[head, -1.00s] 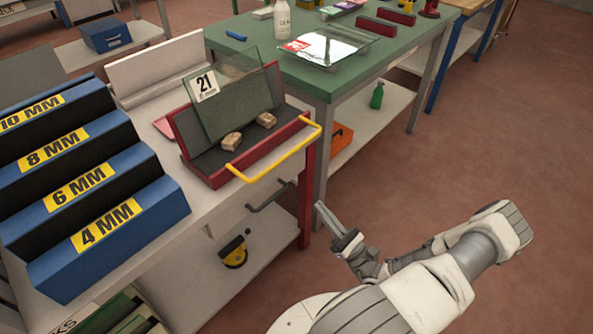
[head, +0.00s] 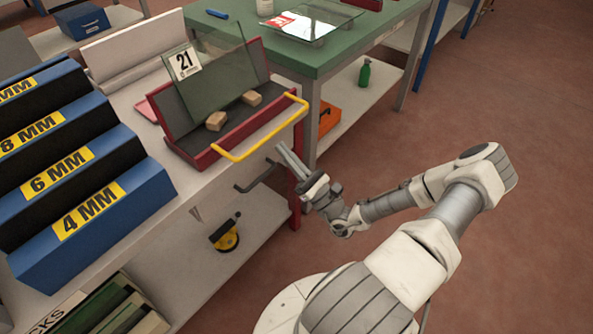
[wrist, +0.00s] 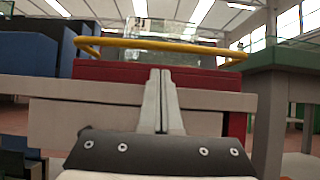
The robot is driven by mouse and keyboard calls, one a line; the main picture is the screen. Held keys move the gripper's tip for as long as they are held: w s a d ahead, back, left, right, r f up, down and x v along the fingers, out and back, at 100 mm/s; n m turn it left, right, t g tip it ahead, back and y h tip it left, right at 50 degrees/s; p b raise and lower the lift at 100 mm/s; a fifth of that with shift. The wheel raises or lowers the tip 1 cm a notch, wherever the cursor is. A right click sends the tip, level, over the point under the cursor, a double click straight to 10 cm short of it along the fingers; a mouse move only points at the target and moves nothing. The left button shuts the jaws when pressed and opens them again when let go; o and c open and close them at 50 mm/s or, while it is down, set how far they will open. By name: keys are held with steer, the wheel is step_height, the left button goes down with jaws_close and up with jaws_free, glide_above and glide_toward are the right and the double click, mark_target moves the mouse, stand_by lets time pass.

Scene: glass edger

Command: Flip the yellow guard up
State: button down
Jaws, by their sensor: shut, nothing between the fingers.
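The yellow guard (head: 263,134) is a bent bar along the front of a red-framed tray (head: 222,147). It sticks out past the table edge in a lowered position. It also shows as a yellow bar across the upper part of the wrist view (wrist: 160,45). My gripper (head: 284,150) is shut and empty, just below and in front of the guard's right part. In the wrist view my fingers (wrist: 160,75) are together and point at the red front, under the bar. I see no clear contact with the guard.
A glass pane labelled 21 (head: 207,75) leans in the tray, with two tan blocks (head: 216,121) before it. A dark handle (head: 254,178) hangs below the table edge. Blue racks (head: 100,205) stand left, a green table (head: 335,55) behind. Floor at right is free.

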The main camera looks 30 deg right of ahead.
steer(key=shift+w+a+r, duration=0.1)
steer(key=shift+w+r, duration=0.1)
steer(key=shift+r, duration=0.9)
steer(key=shift+r, duration=0.1)
steer(key=shift+s+r+g+p, duration=0.1)
steer(key=shift+r+g+p, duration=0.2)
steer(key=shift+p, duration=0.55)
